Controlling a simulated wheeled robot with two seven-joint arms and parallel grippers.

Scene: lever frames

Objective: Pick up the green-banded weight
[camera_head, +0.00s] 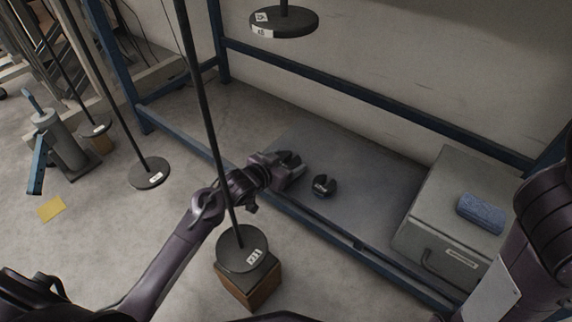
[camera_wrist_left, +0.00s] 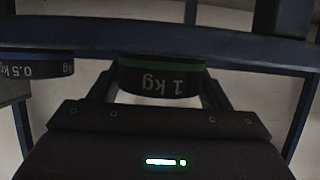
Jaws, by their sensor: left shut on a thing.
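The green-banded weight (camera_wrist_left: 162,80) is a dark disc marked "1 kg", upside down in the left wrist view, with a green stripe along its edge. My left gripper (camera_head: 290,167) is shut on it, with a finger on either side in the left wrist view. In the head view the gripper is over the left part of the grey shelf (camera_head: 365,214); the held weight cannot be told clearly there. Whether it touches the shelf is unclear. My right gripper is out of view; only part of the right arm shows.
A dark slotted weight (camera_head: 325,187) lies just right of the gripper; a blue-banded "0.5 kg" weight (camera_wrist_left: 36,65) shows in the wrist view. A grey box (camera_head: 450,185) with a blue cloth-like block (camera_head: 481,213) stands right. A rod with a disc (camera_head: 242,249) stands before my left forearm.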

